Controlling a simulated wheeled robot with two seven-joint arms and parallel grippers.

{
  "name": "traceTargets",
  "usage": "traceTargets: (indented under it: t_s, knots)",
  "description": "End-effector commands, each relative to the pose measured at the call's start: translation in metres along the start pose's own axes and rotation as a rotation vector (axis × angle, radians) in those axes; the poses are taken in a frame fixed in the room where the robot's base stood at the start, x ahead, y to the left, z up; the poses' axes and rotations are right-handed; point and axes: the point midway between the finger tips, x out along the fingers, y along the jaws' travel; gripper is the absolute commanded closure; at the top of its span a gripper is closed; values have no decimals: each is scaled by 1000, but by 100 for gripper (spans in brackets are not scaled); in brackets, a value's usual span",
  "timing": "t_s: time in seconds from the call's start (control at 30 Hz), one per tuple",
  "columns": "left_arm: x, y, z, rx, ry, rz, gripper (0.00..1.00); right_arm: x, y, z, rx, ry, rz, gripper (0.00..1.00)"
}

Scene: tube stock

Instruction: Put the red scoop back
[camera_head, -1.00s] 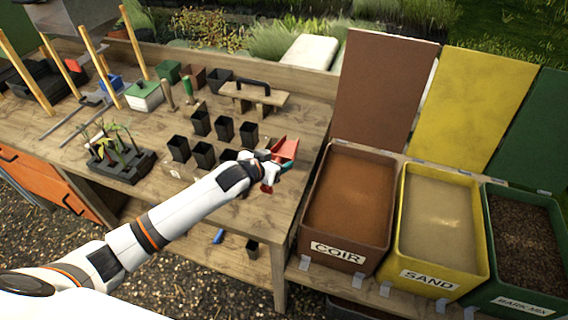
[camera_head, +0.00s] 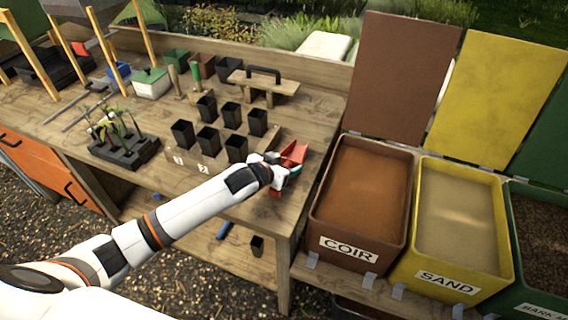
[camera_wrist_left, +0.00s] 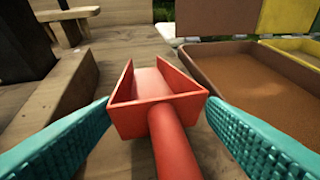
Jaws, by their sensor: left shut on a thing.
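The red scoop (camera_head: 294,152) is at the right end of the wooden bench, just left of the coir bin. My left gripper (camera_head: 283,172) is shut on its handle. In the left wrist view the red scoop (camera_wrist_left: 157,100) points away from me with its open side up, and its tray looks empty. The teal fingers of my left gripper (camera_wrist_left: 165,150) show on both sides of the handle. I cannot tell whether the scoop touches the bench top. My right gripper is not in view.
Open bins of coir (camera_head: 362,190), sand (camera_head: 458,215) and dark mix (camera_head: 541,240) stand to the right, lids raised. Several black pots (camera_head: 236,148) stand left of the gripper. A wooden press board (camera_head: 263,84) and a seedling tray (camera_head: 124,150) are on the bench. Bare bench lies behind the scoop.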

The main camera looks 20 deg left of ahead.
Motion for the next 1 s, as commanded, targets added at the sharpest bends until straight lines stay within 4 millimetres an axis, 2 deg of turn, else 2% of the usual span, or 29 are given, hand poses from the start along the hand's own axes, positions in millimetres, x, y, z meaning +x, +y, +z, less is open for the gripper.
traceTargets:
  t_s: [0.77, 0.8, 0.93, 1.0]
  knots:
    - [6, 0, -10, -1, -2, 0, 59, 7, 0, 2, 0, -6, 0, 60]
    - [6, 0, -10, -1, -2, 0, 31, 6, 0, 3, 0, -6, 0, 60]
    - [6, 0, -10, 0, -1, 0, 10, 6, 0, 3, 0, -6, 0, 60]
    - [6, 0, -10, 0, -1, 0, 9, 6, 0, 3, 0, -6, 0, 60]
